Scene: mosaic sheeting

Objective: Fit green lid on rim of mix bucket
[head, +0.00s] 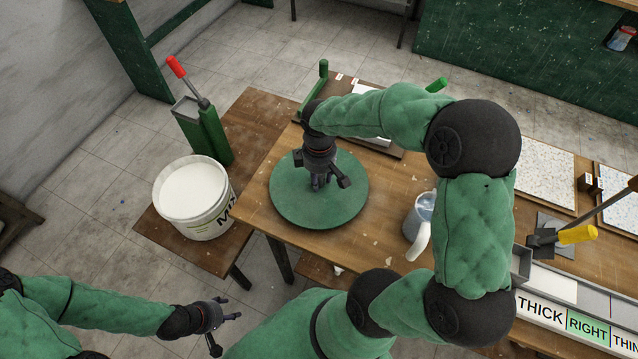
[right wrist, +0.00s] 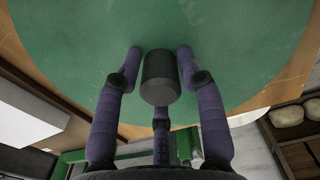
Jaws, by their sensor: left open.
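The green lid (head: 290,205) is a flat round disc lying on the wooden table near its left end. A dark cylindrical knob (right wrist: 160,78) stands on the lid in the right wrist view. My right gripper (head: 328,184) is above the lid, with its open fingers on both sides of the knob; narrow gaps seem to show between them. The mix bucket (head: 205,218) is white, upright and uncovered at the top, left of the lid on a lower brown board. Pale contents show inside its rim. My left gripper (head: 228,332) is open and empty, low in front of the bucket.
A green box with a red-handled tool (head: 205,130) stands right behind the bucket. A grey jug (head: 415,220) stands right of the lid. Speckled mosaic sheets (head: 535,170) and a yellow-handled tool (head: 575,235) lie further right. Floor is clear left of the bucket.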

